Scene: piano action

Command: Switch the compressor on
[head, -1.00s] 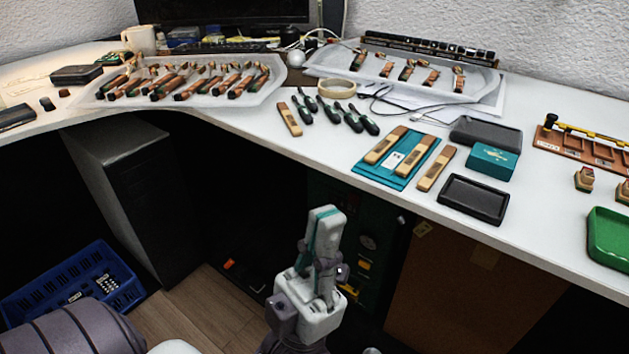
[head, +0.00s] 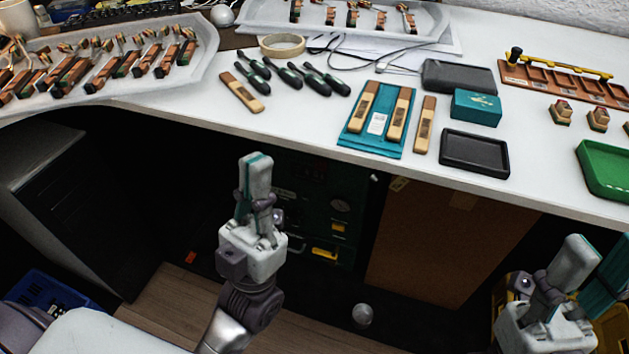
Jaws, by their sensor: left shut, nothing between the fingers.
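A dark green unit (head: 305,222), which looks like the compressor, stands in shadow under the desk.
The white desk (head: 300,120) overhangs the unit. It bears trays of piano parts, tools, wooden blocks and black trays (head: 474,152). A dark cabinet (head: 80,200) stands left and a brown panel (head: 430,240) right. A pale ball-like thing (head: 362,314) shows low down.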

